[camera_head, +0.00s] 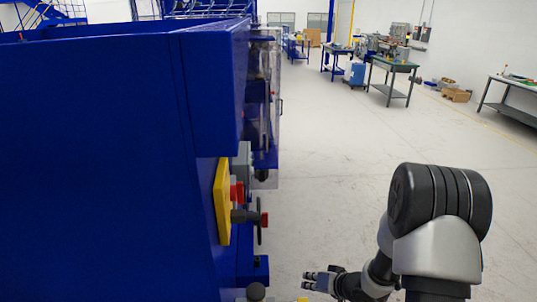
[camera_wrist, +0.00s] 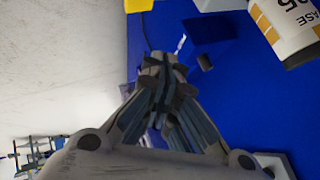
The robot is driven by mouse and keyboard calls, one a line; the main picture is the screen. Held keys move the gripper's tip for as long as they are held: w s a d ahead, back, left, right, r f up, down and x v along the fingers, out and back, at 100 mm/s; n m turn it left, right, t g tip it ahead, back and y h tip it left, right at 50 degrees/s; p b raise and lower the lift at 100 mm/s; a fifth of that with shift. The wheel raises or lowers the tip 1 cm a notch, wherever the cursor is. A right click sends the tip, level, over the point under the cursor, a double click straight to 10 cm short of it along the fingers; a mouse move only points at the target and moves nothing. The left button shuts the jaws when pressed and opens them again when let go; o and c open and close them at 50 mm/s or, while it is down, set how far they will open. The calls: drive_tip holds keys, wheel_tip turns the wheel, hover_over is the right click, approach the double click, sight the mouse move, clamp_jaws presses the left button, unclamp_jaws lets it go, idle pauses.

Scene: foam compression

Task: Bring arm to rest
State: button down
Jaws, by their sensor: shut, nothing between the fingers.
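My gripper (camera_head: 310,281) shows at the bottom of the head view, to the right of the big blue machine (camera_head: 100,170) and apart from it. In the wrist view my gripper (camera_wrist: 162,70) has its fingers together with nothing between them. My arm is folded at the lower right of the head view, its dark rounded joint raised highest. The blue machine (camera_wrist: 230,95) fills much of the right of the wrist view, behind the fingers.
A yellow panel (camera_head: 222,200) with a red knob (camera_head: 238,191) and a handwheel (camera_head: 260,220) stick out from the machine's side. A white and yellow labelled container (camera_wrist: 285,25) is at the wrist view's upper right. Open floor (camera_head: 330,150) lies right; workbenches (camera_head: 393,66) stand farther back.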

drive_tip(key=d+r+h+b, duration=0.3)
drive_tip(key=d+r+h, duration=0.25)
drive_tip(key=r, duration=0.45)
drive_tip(key=s+d+r+h+b, duration=0.1)
drive_tip(key=s+r+h+b, duration=0.1)
drive_tip(key=s+r, duration=0.55)
drive_tip(key=s+a+r+n+g+y+b, duration=0.1)
drive_tip(key=s+a, duration=0.3)
drive_tip(key=s, duration=0.6)
drive_tip(key=s+a+r+g+y+b, duration=0.1)
drive_tip(key=s+a+r+b, duration=0.1)
drive_tip(key=s, duration=0.9)
drive_tip(key=shift+a+n+g, duration=0.4)
drive_tip(key=shift+a, duration=0.5)
drive_tip(key=shift+w+y, duration=0.1)
drive_tip(key=shift+y, duration=0.15)
